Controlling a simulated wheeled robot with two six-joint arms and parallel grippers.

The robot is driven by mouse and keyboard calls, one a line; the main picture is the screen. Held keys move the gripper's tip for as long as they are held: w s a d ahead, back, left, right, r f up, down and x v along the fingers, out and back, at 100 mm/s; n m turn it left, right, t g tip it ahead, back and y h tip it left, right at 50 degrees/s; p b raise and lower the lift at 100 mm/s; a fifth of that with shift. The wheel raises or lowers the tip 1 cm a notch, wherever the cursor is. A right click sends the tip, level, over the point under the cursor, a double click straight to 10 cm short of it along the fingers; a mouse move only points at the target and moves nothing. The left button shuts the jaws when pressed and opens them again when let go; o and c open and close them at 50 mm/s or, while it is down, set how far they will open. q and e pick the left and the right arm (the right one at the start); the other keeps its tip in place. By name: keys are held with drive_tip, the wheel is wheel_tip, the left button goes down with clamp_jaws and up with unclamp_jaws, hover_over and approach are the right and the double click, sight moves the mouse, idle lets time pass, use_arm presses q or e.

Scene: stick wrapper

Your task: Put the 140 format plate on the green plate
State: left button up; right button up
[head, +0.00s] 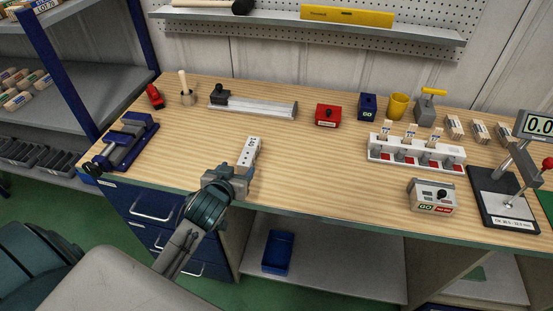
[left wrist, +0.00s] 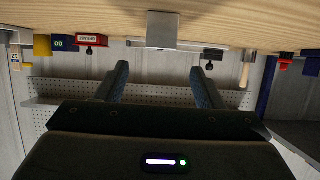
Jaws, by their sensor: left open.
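A pale grey-white plate (head: 249,150) with dark marks lies on the bench just beyond my left gripper (head: 240,176). I cannot read a number on it, so I cannot tell whether it is the 140 format plate. In the left wrist view, a grey block (left wrist: 160,30), seemingly the same plate, shows ahead, between the lines of the two fingers. My left gripper is open and empty there too (left wrist: 160,85), its fingers apart. A green surface (head: 546,203), perhaps the green plate, shows at the far right, cut by the picture's edge. My right gripper is not seen.
A gauge stand (head: 505,215) with a display stands at the right, beside a grey GO box (head: 432,195). A white rack (head: 415,155) holds several small pieces. A blue fixture (head: 125,140) is at left; a metal rail (head: 255,108) lies behind. The bench's middle is clear.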

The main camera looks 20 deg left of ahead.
sight(249, 151)
use_arm(q)
drive_tip(key=shift+w, duration=0.3)
drive_tip(key=p+x, duration=0.1)
drive_tip(key=x, duration=0.4)
drive_tip(key=shift+w+r, duration=0.1)
drive_tip(key=shift+r, duration=0.05)
drive_tip(key=shift+w, duration=0.25)
drive_tip(key=p+x, duration=0.2)
drive_tip(key=x, duration=0.1)
drive_tip(key=p+x, duration=0.1)
drive_tip(key=shift+w+a+r, duration=0.2)
drive_tip(key=shift+w, duration=0.1)
drive_tip(key=shift+w+f, duration=0.2)
drive_tip(key=shift+w, duration=0.05)
drive_tip(key=c, duration=1.1)
clamp_jaws()
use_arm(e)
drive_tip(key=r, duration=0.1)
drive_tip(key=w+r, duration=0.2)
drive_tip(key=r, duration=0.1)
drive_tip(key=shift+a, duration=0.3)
